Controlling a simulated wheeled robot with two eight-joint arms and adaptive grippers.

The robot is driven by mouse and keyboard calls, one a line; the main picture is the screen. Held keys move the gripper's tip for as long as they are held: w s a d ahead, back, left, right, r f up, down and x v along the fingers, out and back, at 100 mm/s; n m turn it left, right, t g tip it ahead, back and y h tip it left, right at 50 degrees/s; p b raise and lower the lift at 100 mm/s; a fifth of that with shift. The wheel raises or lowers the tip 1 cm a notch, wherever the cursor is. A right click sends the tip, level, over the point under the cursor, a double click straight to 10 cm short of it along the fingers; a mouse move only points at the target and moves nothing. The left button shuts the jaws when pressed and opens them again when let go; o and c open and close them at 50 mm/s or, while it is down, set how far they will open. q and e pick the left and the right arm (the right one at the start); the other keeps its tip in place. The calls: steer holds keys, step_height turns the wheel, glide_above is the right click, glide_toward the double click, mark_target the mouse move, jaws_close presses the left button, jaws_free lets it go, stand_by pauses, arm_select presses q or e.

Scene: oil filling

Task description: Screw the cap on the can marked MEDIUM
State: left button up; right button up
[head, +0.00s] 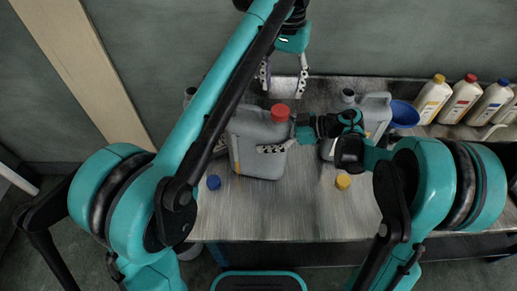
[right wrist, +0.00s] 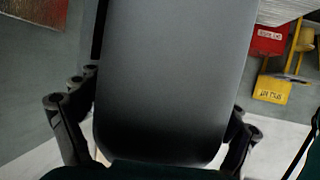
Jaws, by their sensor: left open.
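A grey can (head: 255,155) stands on the metal table with a red cap (head: 280,112) on its neck. No MEDIUM marking is legible. My right gripper (head: 275,147) reaches it from the right, one finger across its front. In the right wrist view the can's grey body (right wrist: 170,80) fills the space between the fingers, which lie against both sides. A blue cap (head: 213,182) and a yellow cap (head: 343,181) lie loose on the table.
A second grey can (head: 376,108) with an uncapped neck stands behind my right arm. A blue funnel (head: 404,113) is beside it. Bottles (head: 433,98) stand at the right. Another can (head: 190,94) is mostly hidden by my left arm. The table front (head: 285,215) is clear.

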mark_target(280, 110)
steer(key=c, duration=1.4)
arm_select(q)
steer(key=n, duration=1.7)
steer(key=shift+n, duration=0.4)
steer(key=n, duration=0.4)
steer(key=shift+n, duration=0.4)
steer(key=shift+f, duration=4)
